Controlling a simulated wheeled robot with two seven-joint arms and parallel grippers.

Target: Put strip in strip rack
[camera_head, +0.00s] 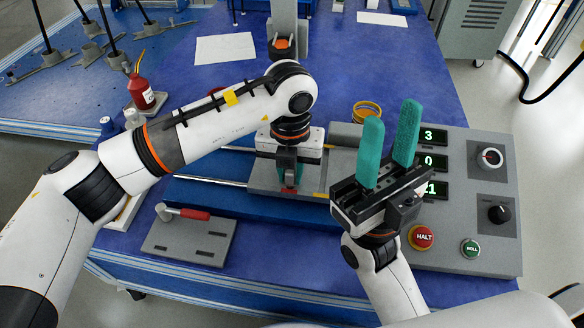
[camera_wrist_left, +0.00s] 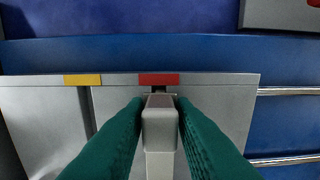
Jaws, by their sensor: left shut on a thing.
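My left gripper (camera_head: 290,176) points down over the grey sliding bed of the test rig. In the left wrist view its teal fingers are shut on a narrow pale grey piece (camera_wrist_left: 160,125), which may be the strip. This piece lies in line with a red mark (camera_wrist_left: 159,79) on the bed's edge; I cannot tell whether it touches the bed. A grey slotted plate (camera_head: 165,239), possibly the strip rack, lies at the table's front left. My right gripper (camera_head: 391,114) is open and empty, fingers pointing up, in front of the control panel.
The grey control panel (camera_head: 455,202) has displays, knobs and a red HALT button (camera_head: 421,237). A red bottle (camera_head: 139,92) stands at the left. White paper (camera_head: 226,48) lies at the back, with clear blue tabletop around it.

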